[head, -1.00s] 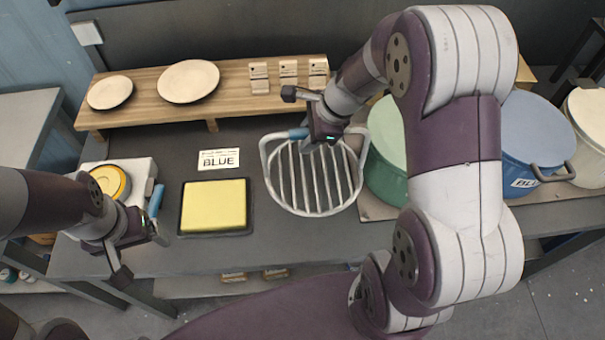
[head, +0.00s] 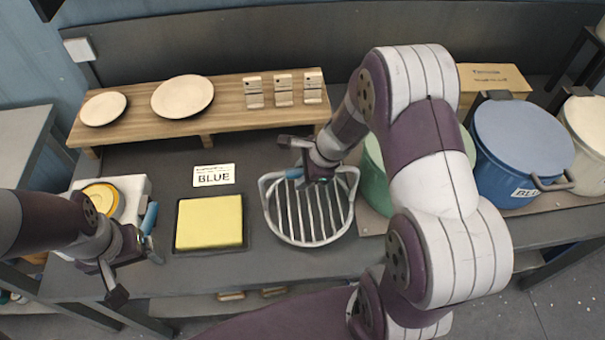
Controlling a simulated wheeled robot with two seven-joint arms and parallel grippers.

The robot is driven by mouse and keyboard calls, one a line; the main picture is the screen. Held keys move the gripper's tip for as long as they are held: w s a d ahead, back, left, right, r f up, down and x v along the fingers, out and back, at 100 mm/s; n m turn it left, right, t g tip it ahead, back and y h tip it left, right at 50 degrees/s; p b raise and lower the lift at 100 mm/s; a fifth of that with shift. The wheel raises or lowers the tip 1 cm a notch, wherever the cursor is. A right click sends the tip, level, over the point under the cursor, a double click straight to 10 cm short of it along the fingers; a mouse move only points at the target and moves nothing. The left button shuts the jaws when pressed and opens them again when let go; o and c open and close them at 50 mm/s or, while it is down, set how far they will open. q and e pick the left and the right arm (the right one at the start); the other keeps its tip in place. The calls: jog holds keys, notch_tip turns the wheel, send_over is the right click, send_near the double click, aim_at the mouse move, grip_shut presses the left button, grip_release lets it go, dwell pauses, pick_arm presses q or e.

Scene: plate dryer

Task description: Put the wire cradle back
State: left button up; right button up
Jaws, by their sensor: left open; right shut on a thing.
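The wire cradle (head: 309,219) is a round silver rack of parallel bars with a raised handle loop at its back and a blue grip (head: 293,173) on that loop. It is at or just above the dark table, right of the yellow pad; I cannot tell if it touches. My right gripper (head: 297,163) is at the back of the cradle, shut on its handle by the blue grip; the arm hides part of the back rim. My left gripper (head: 137,272) is open and empty at the table's left front, beside a white device with a yellow disc (head: 103,200).
A yellow pad (head: 209,221) in a dark tray lies left of the cradle, with a BLUE card (head: 213,175) behind it. A wooden shelf (head: 230,104) holds two plates and small wooden blocks. Green (head: 374,180) and blue (head: 522,142) pots stand right.

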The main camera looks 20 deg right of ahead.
jog(key=shift+f+b, duration=0.6)
jog(key=shift+f, duration=0.05)
jog(key=o, duration=1)
jog(key=shift+o, duration=0.2)
jog(key=shift+r, duration=0.1)
notch_tip(320, 180, up, 2)
jog(key=shift+d+r+p, duration=0.1)
jog(key=shift+d+p, duration=0.05)
jog(key=shift+p, duration=0.75)
jog(key=s+v, duration=0.1)
jog(key=v, duration=1)
jog(key=s+a+n+g+h, duration=0.1)
jog(key=s+a+n+h, duration=0.2)
jog(key=s+n, duration=0.5)
jog(key=a+n, duration=0.1)
jog(key=n, duration=1.1)
jog(key=shift+s+f+n+g+h+p, duration=0.3)
jog(key=shift+f+n+g+h+p, duration=0.05)
jog(key=shift+n+g+h, duration=0.05)
